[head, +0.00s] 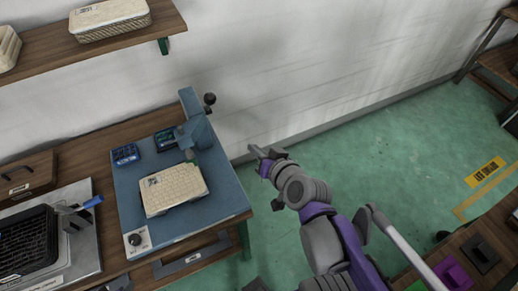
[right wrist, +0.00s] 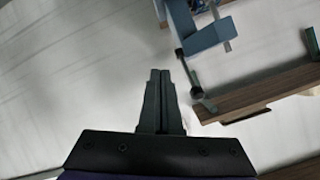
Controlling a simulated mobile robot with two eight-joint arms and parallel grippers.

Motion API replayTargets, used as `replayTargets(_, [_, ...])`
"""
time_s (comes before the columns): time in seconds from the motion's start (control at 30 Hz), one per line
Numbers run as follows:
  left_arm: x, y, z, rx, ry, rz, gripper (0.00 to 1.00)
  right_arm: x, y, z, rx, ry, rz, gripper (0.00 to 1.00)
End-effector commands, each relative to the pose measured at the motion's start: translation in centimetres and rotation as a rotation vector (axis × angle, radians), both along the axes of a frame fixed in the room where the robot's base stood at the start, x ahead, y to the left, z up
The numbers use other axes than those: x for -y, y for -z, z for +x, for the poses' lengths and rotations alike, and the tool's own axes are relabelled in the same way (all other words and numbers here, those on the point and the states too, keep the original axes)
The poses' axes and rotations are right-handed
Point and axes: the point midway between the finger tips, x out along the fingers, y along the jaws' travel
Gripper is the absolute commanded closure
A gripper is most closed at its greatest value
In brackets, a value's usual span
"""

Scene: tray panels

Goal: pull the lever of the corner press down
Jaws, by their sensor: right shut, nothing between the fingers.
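The corner press (head: 197,127) is a blue upright at the back of a blue base plate (head: 226,192). Its lever ends in a black knob (head: 209,99), raised near the top of the upright. A cream woven panel (head: 173,189) lies on the base plate in front of the press. My right gripper (head: 257,152) is shut and empty, to the right of the press and apart from it. In the right wrist view, its fingers (right wrist: 159,75) are together, with the press (right wrist: 207,38) and its lever knob (right wrist: 197,93) to their right. My left gripper is not in view.
A wall shelf (head: 97,40) with a woven box (head: 110,17) hangs above the bench. Small blue bins (head: 125,154) stand left of the press. A black tray (head: 25,243) lies further left. Green floor (head: 350,150) is open to the right.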

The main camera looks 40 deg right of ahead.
Motion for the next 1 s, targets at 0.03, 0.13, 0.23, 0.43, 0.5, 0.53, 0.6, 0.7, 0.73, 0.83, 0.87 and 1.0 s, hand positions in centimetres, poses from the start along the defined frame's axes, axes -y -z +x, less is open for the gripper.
replayTargets(0.03, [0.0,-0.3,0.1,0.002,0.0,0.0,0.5,0.0,-0.2,-0.4,0.0,0.002,0.0,1.0])
replayTargets(0.13, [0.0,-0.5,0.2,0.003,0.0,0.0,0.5,-0.1,-0.3,-0.9,0.001,0.001,0.001,1.0])
replayTargets(0.23, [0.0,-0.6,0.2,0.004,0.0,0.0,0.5,-0.1,-0.3,-1.2,0.001,0.001,0.001,1.0])
replayTargets(0.43, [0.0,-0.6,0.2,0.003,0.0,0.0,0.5,-0.2,-0.3,-1.3,0.001,0.001,0.001,1.0])
replayTargets(0.5, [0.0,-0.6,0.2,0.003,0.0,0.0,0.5,-0.2,-0.3,-1.2,0.001,0.001,0.001,1.0])
replayTargets(0.53, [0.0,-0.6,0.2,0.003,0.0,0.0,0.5,-0.2,-0.3,-1.2,0.001,0.001,0.001,1.0])
replayTargets(0.6, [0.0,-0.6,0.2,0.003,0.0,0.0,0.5,-0.2,-0.3,-1.2,0.001,0.001,0.001,1.0])
replayTargets(0.7, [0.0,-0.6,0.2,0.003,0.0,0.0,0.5,-0.2,-0.3,-1.2,0.001,0.001,0.001,1.0])
replayTargets(0.73, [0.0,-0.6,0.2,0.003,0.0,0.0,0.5,-0.2,-0.3,-1.2,0.001,0.001,0.001,1.0])
replayTargets(0.83, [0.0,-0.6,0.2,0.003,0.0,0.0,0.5,-0.2,-0.3,-1.2,0.0,-0.001,0.001,1.0])
replayTargets(0.87, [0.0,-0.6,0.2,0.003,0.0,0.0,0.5,-0.4,-0.2,-1.2,-0.005,-0.007,0.0,1.0])
replayTargets(1.0, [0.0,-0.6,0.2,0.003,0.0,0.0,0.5,-3.5,1.6,-1.2,-0.113,-0.136,-0.03,1.0])
